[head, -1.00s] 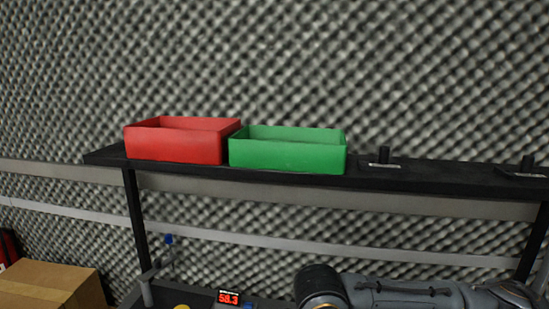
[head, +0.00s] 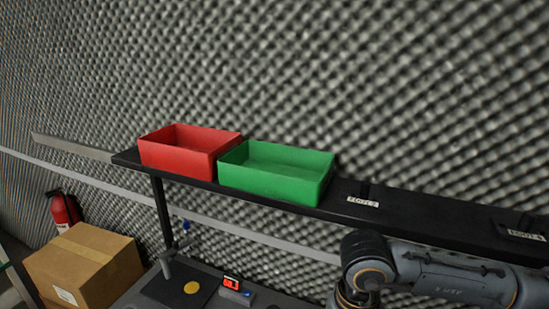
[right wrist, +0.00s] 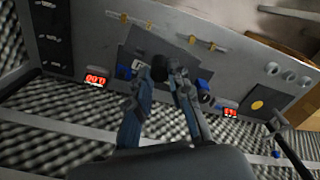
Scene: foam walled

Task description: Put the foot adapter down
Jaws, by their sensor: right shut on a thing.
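My right gripper (right wrist: 169,72) shows in the right wrist view, its two fingers close together above the grey workbench. It is shut on a small dark piece, apparently the foot adapter, between the fingertips; its shape is hard to make out against the dark mat. In the head view only my right arm shows at the lower right, and its gripper is out of frame. My left gripper is in neither view. On the black shelf (head: 420,222) a small dark post stands behind a white foot label (head: 362,202); another label (head: 525,236) lies farther right.
A red bin (head: 180,158) and a green bin (head: 270,180) stand on the shelf's left part. The workbench (right wrist: 150,20) carries two red-digit displays (right wrist: 95,78) (right wrist: 230,112) and a yellow disc (right wrist: 257,105). A cardboard box (head: 85,265) and red extinguisher (head: 62,210) are at left.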

